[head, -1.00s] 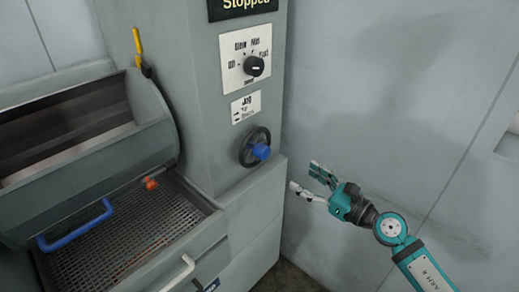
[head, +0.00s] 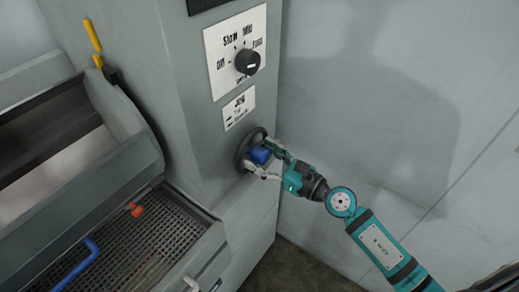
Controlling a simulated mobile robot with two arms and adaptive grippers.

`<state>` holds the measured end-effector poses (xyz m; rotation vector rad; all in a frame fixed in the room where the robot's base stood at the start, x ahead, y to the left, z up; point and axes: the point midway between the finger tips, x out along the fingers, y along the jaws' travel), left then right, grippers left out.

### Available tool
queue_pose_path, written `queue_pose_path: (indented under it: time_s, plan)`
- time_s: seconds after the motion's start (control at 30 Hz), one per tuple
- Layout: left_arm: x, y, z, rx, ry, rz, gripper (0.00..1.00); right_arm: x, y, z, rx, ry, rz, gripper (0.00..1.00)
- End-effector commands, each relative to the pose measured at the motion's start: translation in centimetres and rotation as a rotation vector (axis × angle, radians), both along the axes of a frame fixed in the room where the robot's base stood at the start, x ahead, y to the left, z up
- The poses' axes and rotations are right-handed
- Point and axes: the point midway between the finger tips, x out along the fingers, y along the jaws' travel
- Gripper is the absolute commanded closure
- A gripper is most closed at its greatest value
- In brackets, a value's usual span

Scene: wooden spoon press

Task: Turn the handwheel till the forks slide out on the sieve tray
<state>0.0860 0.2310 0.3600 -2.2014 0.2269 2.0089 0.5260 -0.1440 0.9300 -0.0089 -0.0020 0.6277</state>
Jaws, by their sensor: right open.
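The handwheel (head: 241,150) is a dark ring on the front of the grey machine, with a blue knob (head: 261,155) standing out from it. My right gripper (head: 264,157) is at the handwheel, its fingers open on either side of the blue knob; I cannot tell whether they touch it. The sieve tray (head: 150,238) is a dark mesh at the lower left, partly cut off by the frame. I see no forks. My left gripper is out of view.
A speed dial (head: 247,62) and a small jog label (head: 239,108) are above the handwheel. A blue handle (head: 80,264) and a pale handle (head: 190,284) are near the tray. A yellow lever (head: 92,35) is at upper left. The wall side on the right is clear.

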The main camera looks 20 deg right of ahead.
Motion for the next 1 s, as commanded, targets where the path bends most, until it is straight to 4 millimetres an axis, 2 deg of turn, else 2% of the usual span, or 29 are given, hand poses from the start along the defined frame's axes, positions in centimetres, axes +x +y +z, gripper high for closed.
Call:
queue_pose_path:
  time_s: [0.17, 0.6, 1.0]
  plan:
    - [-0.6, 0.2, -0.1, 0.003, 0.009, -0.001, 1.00, 0.0, 0.0, 0.0, 0.000, 0.000, 0.000, 0.35]
    - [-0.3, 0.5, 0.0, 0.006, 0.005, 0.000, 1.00, 0.0, 0.0, 0.0, 0.000, 0.000, 0.000, 0.91]
    - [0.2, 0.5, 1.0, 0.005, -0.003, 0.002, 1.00, 0.0, -0.1, 0.2, 0.066, 0.053, -0.002, 0.91]
